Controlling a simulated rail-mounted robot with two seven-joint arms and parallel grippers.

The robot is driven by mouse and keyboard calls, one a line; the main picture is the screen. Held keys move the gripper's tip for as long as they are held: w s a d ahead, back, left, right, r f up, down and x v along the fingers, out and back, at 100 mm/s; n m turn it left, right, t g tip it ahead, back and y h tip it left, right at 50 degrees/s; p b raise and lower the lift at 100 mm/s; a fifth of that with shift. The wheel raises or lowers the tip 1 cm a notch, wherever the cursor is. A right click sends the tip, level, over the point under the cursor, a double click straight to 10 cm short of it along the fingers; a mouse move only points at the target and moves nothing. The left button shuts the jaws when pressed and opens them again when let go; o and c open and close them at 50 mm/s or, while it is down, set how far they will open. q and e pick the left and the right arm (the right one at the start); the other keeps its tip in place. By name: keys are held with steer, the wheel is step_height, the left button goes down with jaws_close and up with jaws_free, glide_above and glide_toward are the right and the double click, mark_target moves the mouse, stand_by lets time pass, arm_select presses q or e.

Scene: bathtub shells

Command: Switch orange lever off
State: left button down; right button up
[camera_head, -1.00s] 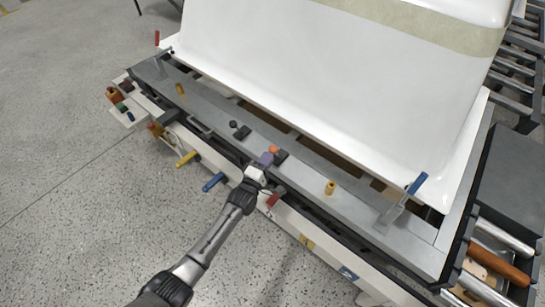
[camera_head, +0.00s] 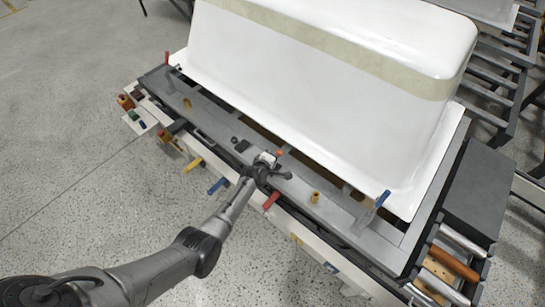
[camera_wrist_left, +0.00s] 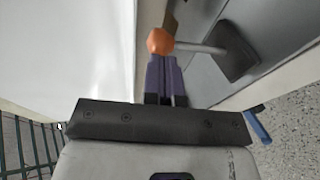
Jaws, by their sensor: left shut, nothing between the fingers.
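The orange lever (camera_head: 279,153) stands on the grey frame in front of the white tub; only its orange top shows clearly in the head view. In the left wrist view, its round orange knob (camera_wrist_left: 160,41) sits on a pale rod that runs right to a dark base. My left gripper (camera_wrist_left: 166,68) has purple fingers, shut and empty. Their tips are right at the knob and partly overlap it in the picture; I cannot tell if they touch. In the head view my left gripper (camera_head: 272,158) is beside the lever, its fingers mostly hidden. My right gripper is not in view.
A white tub shell (camera_head: 320,75) rises close behind the lever. A red lever (camera_head: 271,201), a blue lever (camera_head: 217,186) and a yellow lever (camera_head: 193,165) stick out along the frame's front. A yellow knob (camera_head: 315,197) and a blue-handled lever (camera_head: 382,199) stand to the right.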

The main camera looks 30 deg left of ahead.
arm_select(q)
steer(key=shift+w+d+g, duration=0.1)
steer(key=shift+w+g, duration=0.2)
steer(key=shift+w, duration=0.35)
steer(key=shift+w+f, duration=0.1)
steer(key=shift+f, duration=0.1)
steer(key=shift+r+p, duration=0.25)
steer(key=shift+p, duration=0.15)
steer(key=p+v, duration=0.9)
steer(key=v, duration=0.4)
steer(key=shift+r, duration=0.6)
